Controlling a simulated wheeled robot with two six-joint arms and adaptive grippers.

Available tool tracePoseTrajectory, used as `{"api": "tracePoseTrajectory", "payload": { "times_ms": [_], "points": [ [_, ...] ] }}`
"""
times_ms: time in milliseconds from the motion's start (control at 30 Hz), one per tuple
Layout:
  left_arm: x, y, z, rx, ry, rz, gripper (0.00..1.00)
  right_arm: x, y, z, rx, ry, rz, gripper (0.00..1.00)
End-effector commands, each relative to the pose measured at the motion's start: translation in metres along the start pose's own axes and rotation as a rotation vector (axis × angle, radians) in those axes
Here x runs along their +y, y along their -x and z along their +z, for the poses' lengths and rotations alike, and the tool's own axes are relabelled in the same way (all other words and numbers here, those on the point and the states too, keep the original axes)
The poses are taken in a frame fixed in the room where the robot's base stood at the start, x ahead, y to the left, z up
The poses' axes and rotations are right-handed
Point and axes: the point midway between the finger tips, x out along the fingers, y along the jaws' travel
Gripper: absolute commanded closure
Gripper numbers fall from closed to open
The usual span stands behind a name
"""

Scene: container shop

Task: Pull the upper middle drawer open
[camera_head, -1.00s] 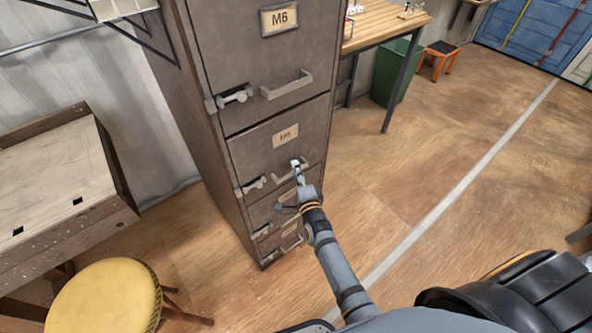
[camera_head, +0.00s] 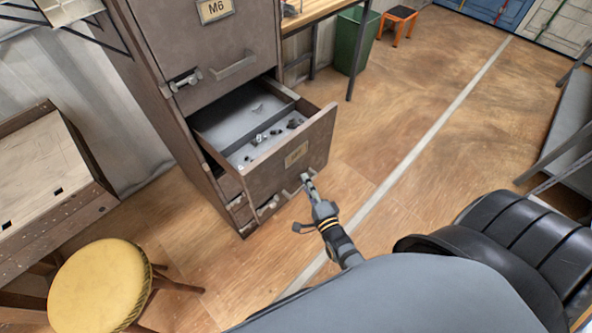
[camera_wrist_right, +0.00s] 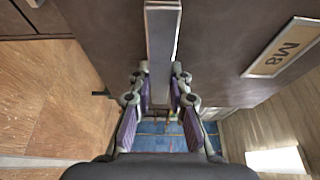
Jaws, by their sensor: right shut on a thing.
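The upper middle drawer (camera_head: 276,178) of the brown metal cabinet (camera_head: 160,100) stands well out, and its grey inside shows small dark loose parts. Its front carries a label and a bar handle (camera_head: 291,193). My right gripper (camera_head: 308,181) is at the right end of this handle. In the right wrist view the handle (camera_wrist_right: 161,45) runs between the two fingers of the right gripper (camera_wrist_right: 159,88), which are shut on it. The label on the front (camera_wrist_right: 283,50) reads M8 there. My left gripper is not in view.
The M6 drawer (camera_head: 225,45) above is shut. Lower drawers are partly hidden behind the open one. A yellow stool (camera_head: 98,285) and a wooden bench (camera_head: 50,190) stand at left. A green bin (camera_head: 355,42) stands behind. The floor right of the drawer is clear.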

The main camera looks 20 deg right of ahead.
Motion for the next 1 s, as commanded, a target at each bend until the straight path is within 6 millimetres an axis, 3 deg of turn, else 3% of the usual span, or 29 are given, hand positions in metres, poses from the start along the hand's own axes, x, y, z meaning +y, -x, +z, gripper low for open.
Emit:
{"api": "tracePoseTrajectory", "payload": {
  "times_ms": [200,400,1000],
  "points": [
    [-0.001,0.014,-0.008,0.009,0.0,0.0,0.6,-0.001,0.041,-0.016,0.0,0.001,0.005,1.0],
    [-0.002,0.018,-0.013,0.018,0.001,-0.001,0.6,0.0,0.063,-0.026,0.0,0.0,0.002,1.0],
    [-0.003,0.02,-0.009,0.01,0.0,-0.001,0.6,0.001,0.074,-0.03,0.001,-0.001,0.001,1.0]
  ]
}}
